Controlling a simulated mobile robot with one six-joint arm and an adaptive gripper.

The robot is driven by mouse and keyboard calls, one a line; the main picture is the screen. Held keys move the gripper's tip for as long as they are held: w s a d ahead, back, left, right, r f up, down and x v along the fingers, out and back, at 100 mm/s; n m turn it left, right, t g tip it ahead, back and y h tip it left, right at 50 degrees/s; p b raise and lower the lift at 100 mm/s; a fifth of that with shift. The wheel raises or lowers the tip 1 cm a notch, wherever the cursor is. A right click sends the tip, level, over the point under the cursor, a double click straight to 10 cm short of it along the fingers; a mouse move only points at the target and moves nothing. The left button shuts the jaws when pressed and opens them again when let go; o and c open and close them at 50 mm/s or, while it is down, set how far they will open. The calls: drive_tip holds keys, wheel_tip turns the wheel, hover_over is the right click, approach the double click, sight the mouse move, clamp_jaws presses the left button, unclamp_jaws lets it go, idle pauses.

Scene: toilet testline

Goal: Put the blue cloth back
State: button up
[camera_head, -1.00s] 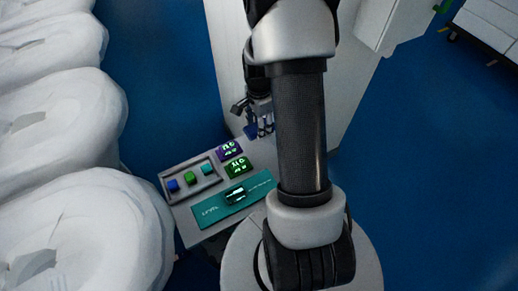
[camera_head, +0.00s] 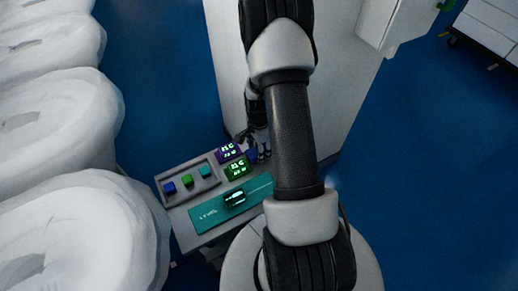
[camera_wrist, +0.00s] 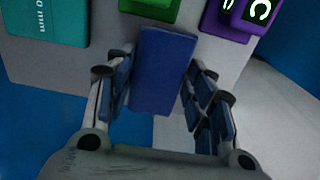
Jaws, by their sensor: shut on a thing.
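The blue cloth (camera_wrist: 160,70) is a folded blue block between the fingers of my gripper (camera_wrist: 160,85) in the wrist view. My gripper is shut on it, close to the edge of the grey tray surface (camera_wrist: 105,65). In the head view, my gripper (camera_head: 259,153) is beside the right end of the tray surface, by the displays, and a little blue shows at its fingers. I cannot tell whether the cloth touches the surface.
The tray surface bears a purple display (camera_head: 229,151), a green display (camera_head: 237,167), a teal mat (camera_head: 210,215) with a dark device (camera_head: 235,198), and a recessed holder with small blue, green and teal blocks (camera_head: 188,181). White toilets (camera_head: 95,235) line the left.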

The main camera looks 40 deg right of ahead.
drive_tip(key=shift+f, duration=0.15)
drive_tip(key=o, duration=1)
